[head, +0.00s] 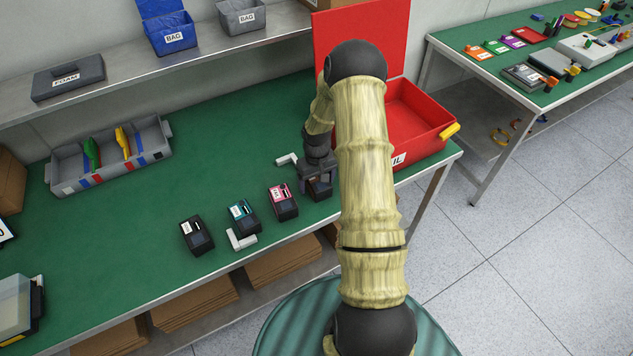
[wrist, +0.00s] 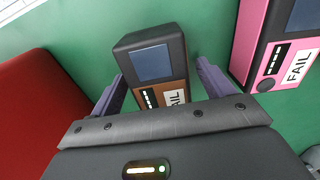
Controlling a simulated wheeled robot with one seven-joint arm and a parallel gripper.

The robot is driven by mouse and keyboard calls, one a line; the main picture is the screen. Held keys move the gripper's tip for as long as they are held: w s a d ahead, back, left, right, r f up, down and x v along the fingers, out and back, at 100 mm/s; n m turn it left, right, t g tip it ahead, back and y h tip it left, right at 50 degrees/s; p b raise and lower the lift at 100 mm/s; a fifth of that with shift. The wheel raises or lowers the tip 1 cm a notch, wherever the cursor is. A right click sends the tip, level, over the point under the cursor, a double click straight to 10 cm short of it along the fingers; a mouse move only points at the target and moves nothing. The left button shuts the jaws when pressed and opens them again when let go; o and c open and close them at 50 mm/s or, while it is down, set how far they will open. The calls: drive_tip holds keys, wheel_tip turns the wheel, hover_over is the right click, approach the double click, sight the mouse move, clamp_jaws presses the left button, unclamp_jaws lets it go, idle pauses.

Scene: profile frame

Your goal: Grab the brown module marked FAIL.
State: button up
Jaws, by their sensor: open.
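The brown module (wrist: 158,64) has a dark casing, a grey-blue screen and a white label, partly hidden by my gripper, reading about "AIL". It stands between the two purple-grey fingers of my gripper (wrist: 159,76) in the wrist view. The fingers are open, one on each side, with a narrow gap of green showing by the right one. In the head view my gripper (head: 318,172) is over the dark module (head: 321,189) at the right end of the row, and hides much of it.
A pink module (head: 283,202) marked FAIL is close beside it, also in the wrist view (wrist: 272,50). A teal module (head: 243,217) and a black module (head: 196,236) stand further left. A red bin (head: 428,137) is just right of my arm. Grey L-shaped pieces (head: 241,240) lie nearby.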

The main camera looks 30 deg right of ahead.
sight(317, 179)
drive_tip(key=shift+f, duration=0.1)
idle(0.4)
drive_tip(key=c, duration=1.2)
wheel_tip(317, 179, up, 10)
drive_tip(key=shift+r+b, duration=0.1)
drive_tip(key=shift+b, duration=0.7)
